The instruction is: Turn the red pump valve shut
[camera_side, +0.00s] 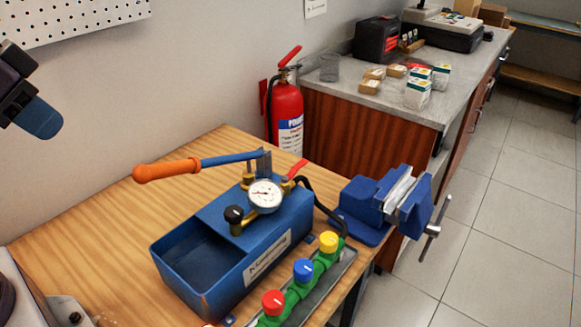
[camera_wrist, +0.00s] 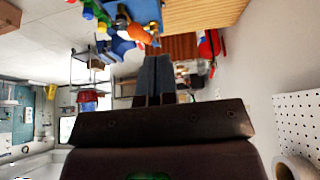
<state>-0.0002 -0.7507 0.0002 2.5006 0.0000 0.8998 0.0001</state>
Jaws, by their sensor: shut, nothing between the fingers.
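The blue test pump (camera_side: 235,245) stands on the wooden bench, with a round pressure gauge (camera_side: 265,195) and a long lever with an orange handle (camera_side: 168,170). The red pump valve (camera_side: 297,168) is a small lever just right of and above the gauge, slanting up to the right. A black knob (camera_side: 234,214) sits left of the gauge. My gripper (camera_wrist: 154,60) shows in the wrist view with its two dark fingers together and empty. It is apart from the pump, whose orange handle (camera_wrist: 138,33) appears beyond the fingertips. The red valve cannot be made out there.
A green manifold with red (camera_side: 274,302), blue (camera_side: 303,270) and yellow (camera_side: 328,241) knobs lies in front of the pump. A blue vise (camera_side: 370,205) is at the bench's right end. A fire extinguisher (camera_side: 287,115) stands behind.

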